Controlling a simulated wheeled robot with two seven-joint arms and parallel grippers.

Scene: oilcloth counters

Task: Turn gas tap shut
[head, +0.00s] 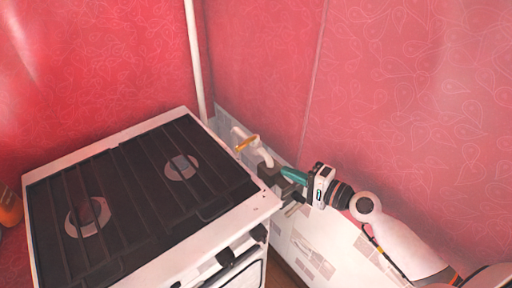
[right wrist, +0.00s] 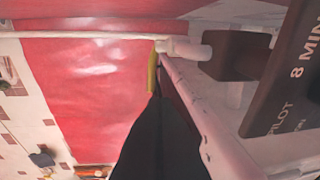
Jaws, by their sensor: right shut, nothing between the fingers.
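The gas tap's yellow handle (head: 245,144) sits on a white pipe (head: 265,156) behind the stove's right back corner. In the right wrist view the yellow handle (right wrist: 152,72) stands just beyond the tip of my dark fingers (right wrist: 160,102), near the white pipe (right wrist: 182,48). My right gripper (head: 286,182) is shut and empty, to the right of and below the handle in the head view. I see no clear contact with the handle. My left gripper is not in view.
A white stove (head: 150,128) with a dark grate fills the left. A dark box (head: 270,174) on the pipe is close to my right gripper; the wrist view shows a dark lettered surface (right wrist: 290,75). An orange object (head: 8,207) stands at far left. Red walls close off the back.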

